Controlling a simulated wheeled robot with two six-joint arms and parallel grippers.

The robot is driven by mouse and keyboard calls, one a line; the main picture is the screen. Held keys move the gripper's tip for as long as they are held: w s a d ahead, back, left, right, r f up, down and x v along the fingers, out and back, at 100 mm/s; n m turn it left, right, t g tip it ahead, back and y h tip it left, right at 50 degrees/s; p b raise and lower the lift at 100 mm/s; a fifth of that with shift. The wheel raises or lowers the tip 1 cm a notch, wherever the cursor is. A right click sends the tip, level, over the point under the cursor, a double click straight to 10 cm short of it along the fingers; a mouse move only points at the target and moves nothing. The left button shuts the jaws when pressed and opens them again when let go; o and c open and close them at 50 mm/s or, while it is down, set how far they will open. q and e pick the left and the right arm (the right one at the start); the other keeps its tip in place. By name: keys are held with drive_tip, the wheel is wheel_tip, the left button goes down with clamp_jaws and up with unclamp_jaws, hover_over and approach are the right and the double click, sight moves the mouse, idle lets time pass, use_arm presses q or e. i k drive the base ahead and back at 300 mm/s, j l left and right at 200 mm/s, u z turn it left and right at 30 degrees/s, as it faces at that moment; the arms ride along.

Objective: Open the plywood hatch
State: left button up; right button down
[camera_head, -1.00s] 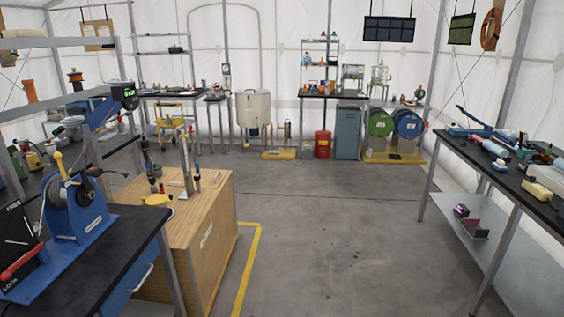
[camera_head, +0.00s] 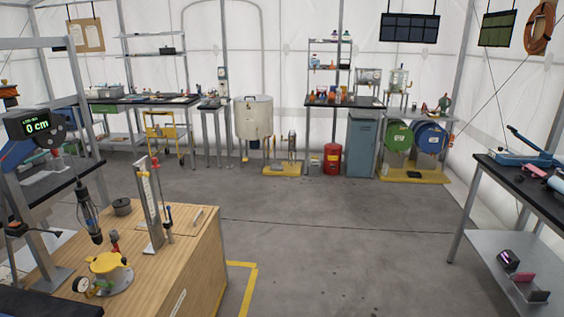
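A plywood box (camera_head: 195,267) stands at the front left of the head view, with a light wood-grain top and side. A small pale strip (camera_head: 198,217) lies on its top near the right back edge. I cannot tell which part of the box, if any, is the hatch, and I see no open gap in it. On the top are a yellow-topped fixture with a dial (camera_head: 107,272), an upright metal stand (camera_head: 151,205) and a dark round weight (camera_head: 122,207). Neither of my grippers is in view.
A yellow floor line (camera_head: 245,287) runs beside the box. Open grey floor (camera_head: 330,235) lies in the middle. A workbench with a lower shelf (camera_head: 500,247) stands right; benches and drums line the back.

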sight(188, 221)
drive_tip(key=i, duration=1.7)
